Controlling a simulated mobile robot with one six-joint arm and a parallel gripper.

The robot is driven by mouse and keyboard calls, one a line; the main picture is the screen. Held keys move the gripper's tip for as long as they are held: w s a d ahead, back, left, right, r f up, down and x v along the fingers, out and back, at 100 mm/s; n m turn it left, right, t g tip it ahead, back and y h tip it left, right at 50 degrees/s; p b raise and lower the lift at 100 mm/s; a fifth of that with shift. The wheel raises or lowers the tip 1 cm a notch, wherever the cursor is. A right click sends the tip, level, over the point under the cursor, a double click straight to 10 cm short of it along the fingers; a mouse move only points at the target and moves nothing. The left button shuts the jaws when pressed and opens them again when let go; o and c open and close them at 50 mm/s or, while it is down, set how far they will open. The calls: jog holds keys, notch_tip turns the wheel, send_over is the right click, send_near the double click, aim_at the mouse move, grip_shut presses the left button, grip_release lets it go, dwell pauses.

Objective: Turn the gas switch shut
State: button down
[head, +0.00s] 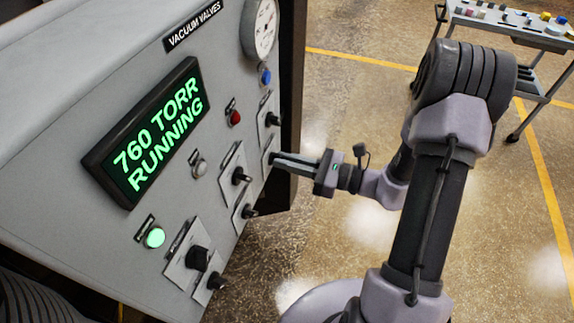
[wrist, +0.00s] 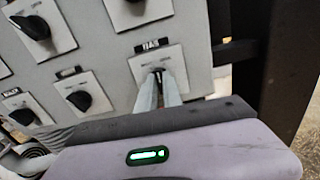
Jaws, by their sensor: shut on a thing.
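The gas switch is a small black knob on a white plate on the grey valve panel. In the wrist view its plate (wrist: 178,62) sits under a small dark label that is hard to read but looks like GAS. My gripper (wrist: 158,76) has its two fingers closed around the knob, which is mostly hidden between the fingertips. In the head view my gripper (head: 274,157) reaches the panel from the right, at the knob plate nearest the panel's right edge. The knob's exact angle cannot be told.
The panel carries a green display (head: 155,135) reading 760 TORR RUNNING, a gauge (head: 264,27), a lit green button (head: 155,238), a red button (head: 234,118) and several other black knobs, one close by (wrist: 78,100). A tool cart (head: 510,22) stands far right; floor between is clear.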

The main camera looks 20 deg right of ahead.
jog(key=shift+s+f+n+b, duration=0.1)
jog(key=shift+f+n+b, duration=0.05)
jog(key=shift+n+b, duration=2.9)
jog(key=shift+n, duration=0.35)
jog(key=c, duration=1.5)
grip_release()
jog(key=p+v, duration=0.4)
jog(key=v, duration=1.3)
jog(key=shift+s, duration=0.15)
jog(key=shift+d, duration=0.1)
